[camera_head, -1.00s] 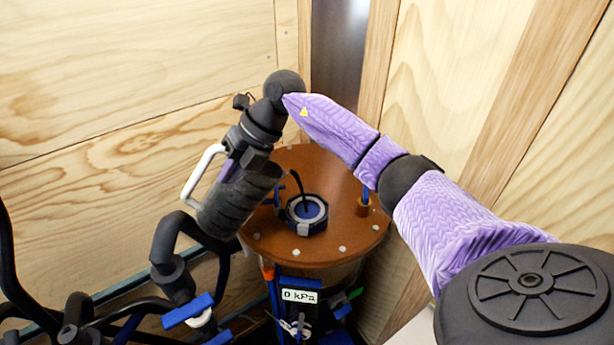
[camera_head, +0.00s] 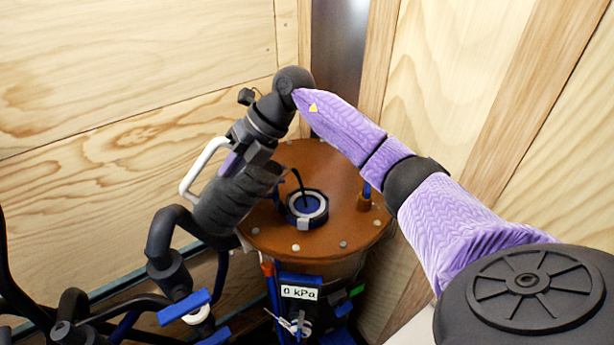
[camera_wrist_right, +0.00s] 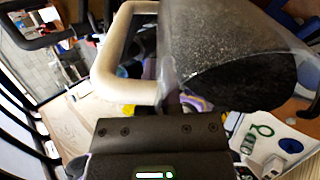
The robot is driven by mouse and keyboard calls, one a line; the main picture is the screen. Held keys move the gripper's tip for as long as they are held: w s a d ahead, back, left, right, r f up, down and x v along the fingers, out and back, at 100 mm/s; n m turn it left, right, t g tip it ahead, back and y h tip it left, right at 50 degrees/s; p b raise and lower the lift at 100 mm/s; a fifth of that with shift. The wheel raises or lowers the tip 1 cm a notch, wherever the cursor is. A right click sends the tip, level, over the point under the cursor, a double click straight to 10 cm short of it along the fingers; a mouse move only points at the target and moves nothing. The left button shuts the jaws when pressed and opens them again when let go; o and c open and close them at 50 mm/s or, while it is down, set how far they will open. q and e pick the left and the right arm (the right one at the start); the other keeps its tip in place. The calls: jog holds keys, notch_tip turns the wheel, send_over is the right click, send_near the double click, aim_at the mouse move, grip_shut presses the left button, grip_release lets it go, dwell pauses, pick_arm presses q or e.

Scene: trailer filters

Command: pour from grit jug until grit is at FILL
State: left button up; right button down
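The grit jug (camera_head: 228,207) is a dark, ribbed-looking vessel with a white handle (camera_head: 190,181). My right gripper (camera_head: 237,165) is shut on it and holds it tilted in the air, at the left edge of the brown vessel lid (camera_head: 345,180). In the right wrist view the jug (camera_wrist_right: 205,45) is clear-walled with dark grit (camera_wrist_right: 245,75) inside, and its cream handle (camera_wrist_right: 112,60) is at left; the fingertips are hidden. A round blue and grey port (camera_head: 307,207) sits on the lid, right of the jug. I see no FILL mark and no falling grit. My left gripper is not in view.
A display reading 0 kPa (camera_head: 299,292) is on the vessel front. Black pipes with blue handles (camera_head: 185,308) stand at lower left, close under the jug. Wooden walls (camera_head: 110,70) close in behind. A white tray (camera_wrist_right: 285,150) with small items shows in the wrist view.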

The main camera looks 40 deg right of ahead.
jog(key=shift+s+d+f+y+b, duration=0.2)
jog(key=shift+f+y+b, duration=0.15)
jog(key=shift+b, duration=0.6)
jog(key=shift+s+d+t+y+b, duration=0.1)
jog(key=shift+d+t+y+b, duration=0.5)
jog(key=shift+b, duration=1.15)
dwell(1.5)
jog(key=shift+s+d+f+t+y+b, duration=0.1)
jog(key=shift+s+d+t+y+b, duration=0.15)
jog(key=shift+y+b, duration=0.7)
dwell(2.8)
